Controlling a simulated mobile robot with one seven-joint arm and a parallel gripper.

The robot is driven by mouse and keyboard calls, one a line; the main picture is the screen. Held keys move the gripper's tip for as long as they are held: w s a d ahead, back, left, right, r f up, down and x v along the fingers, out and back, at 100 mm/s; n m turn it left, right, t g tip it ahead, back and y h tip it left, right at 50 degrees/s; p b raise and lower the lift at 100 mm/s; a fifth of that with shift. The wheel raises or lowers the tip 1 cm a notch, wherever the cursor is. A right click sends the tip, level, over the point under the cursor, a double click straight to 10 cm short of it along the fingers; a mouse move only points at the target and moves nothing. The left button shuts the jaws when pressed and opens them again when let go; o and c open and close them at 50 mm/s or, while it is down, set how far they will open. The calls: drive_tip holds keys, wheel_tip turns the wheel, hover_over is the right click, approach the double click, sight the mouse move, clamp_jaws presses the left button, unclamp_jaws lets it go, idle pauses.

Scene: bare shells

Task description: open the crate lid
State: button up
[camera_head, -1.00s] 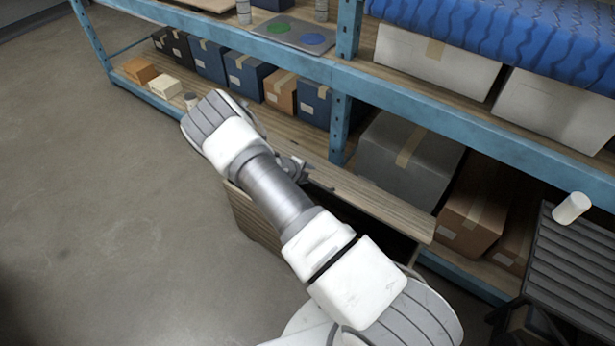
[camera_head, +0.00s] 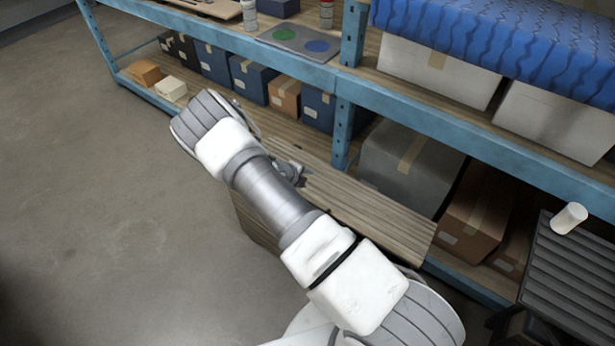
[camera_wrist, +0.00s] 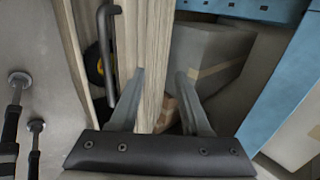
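The wooden crate (camera_head: 254,221) stands on the floor before the shelf, partly hidden behind my arm. Its wooden lid (camera_head: 375,211) shows a broad slatted face in the head view. In the wrist view the lid (camera_wrist: 154,60) is a pale strip with a dark bar handle (camera_wrist: 113,55) at its left. A dark gap with a yellow round thing (camera_wrist: 97,66) inside shows left of it, so the lid is not fully closed. My gripper (camera_wrist: 160,82) is open, its fingers apart with the lid strip between or just beyond them. Contact cannot be told.
A blue shelf frame (camera_head: 345,130) stands behind the crate. A grey box (camera_head: 395,168) and a brown box (camera_head: 475,215) sit on its lower shelf. A dark slatted surface (camera_head: 570,275) bearing a white cylinder (camera_head: 569,218) is at the right. The floor at left is clear.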

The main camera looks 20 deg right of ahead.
drive_tip(key=p+v, duration=1)
drive_tip(key=v, duration=0.5)
drive_tip(key=shift+r, duration=0.55)
idle(0.4)
drive_tip(key=shift+w, duration=0.1)
idle(0.5)
